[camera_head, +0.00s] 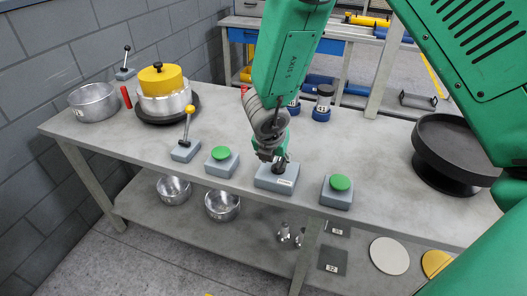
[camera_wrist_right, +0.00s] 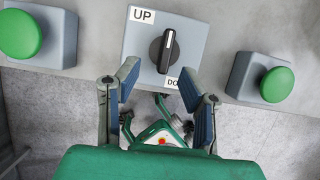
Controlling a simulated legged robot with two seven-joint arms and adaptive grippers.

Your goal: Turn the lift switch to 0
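The lift switch is a grey box (camera_wrist_right: 190,35) with a black rotary knob (camera_wrist_right: 164,52). It shows an "UP" label at the upper left and a partly hidden label starting "DO" at the lower right. The knob's white line stands nearly upright, leaning slightly right at its top. I see no 0 mark. In the head view the switch box (camera_head: 277,181) sits at the table's front edge. My right gripper (camera_head: 279,161) is just above it. In the wrist view my right gripper (camera_wrist_right: 159,76) is open, its fingers apart near the knob's lower end. Contact is unclear. My left gripper is not in view.
Grey boxes with green buttons stand left (camera_head: 222,162) and right (camera_head: 337,192) of the switch. A yellow-knobbed lever (camera_head: 186,142) is further left. A black round stand (camera_head: 452,145) is on the right. The tabletop (camera_head: 340,140) behind the switch is mostly clear.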

